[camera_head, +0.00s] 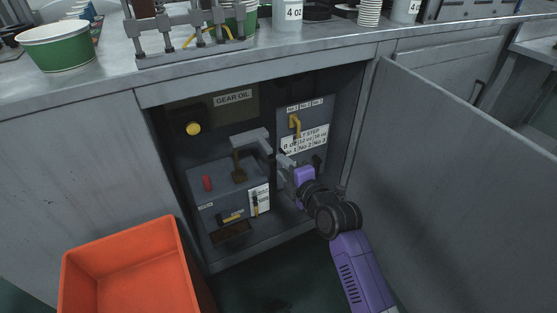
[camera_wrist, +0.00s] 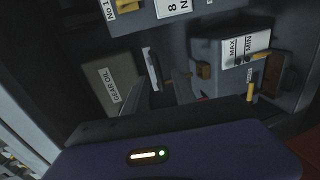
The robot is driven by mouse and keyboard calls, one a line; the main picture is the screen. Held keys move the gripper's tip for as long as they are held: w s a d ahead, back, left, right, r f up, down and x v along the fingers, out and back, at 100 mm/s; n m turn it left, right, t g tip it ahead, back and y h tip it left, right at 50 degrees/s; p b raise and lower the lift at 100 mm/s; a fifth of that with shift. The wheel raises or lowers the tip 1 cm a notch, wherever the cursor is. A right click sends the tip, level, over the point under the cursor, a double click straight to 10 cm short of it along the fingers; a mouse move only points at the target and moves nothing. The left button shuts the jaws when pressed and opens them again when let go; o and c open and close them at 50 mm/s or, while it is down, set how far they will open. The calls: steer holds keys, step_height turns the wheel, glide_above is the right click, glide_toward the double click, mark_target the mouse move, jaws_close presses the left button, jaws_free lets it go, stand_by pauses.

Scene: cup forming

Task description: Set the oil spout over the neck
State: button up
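A grey angled spout (camera_head: 250,138) shows inside the open cabinet, above a grey oil box (camera_head: 218,192). A short brown neck (camera_head: 238,166) rises from the box top directly under the spout's left part; whether they touch is unclear. My gripper (camera_head: 282,162), on a purple wrist, is at the right of the box, close to the spout's right end. Its fingers are small and dark there. In the wrist view a brown block (camera_wrist: 204,70) shows next to the grey box (camera_wrist: 213,50). Whether my fingers hold the spout is not clear.
A red cap (camera_head: 207,184) is on the box's left. A yellow knob (camera_head: 193,129) and a yellow lever (camera_head: 295,124) are on the back panels. The open cabinet door (camera_head: 440,180) stands at the right. An orange bin (camera_head: 130,270) is at the front left.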

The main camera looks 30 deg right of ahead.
steer(key=shift+v, duration=1.65)
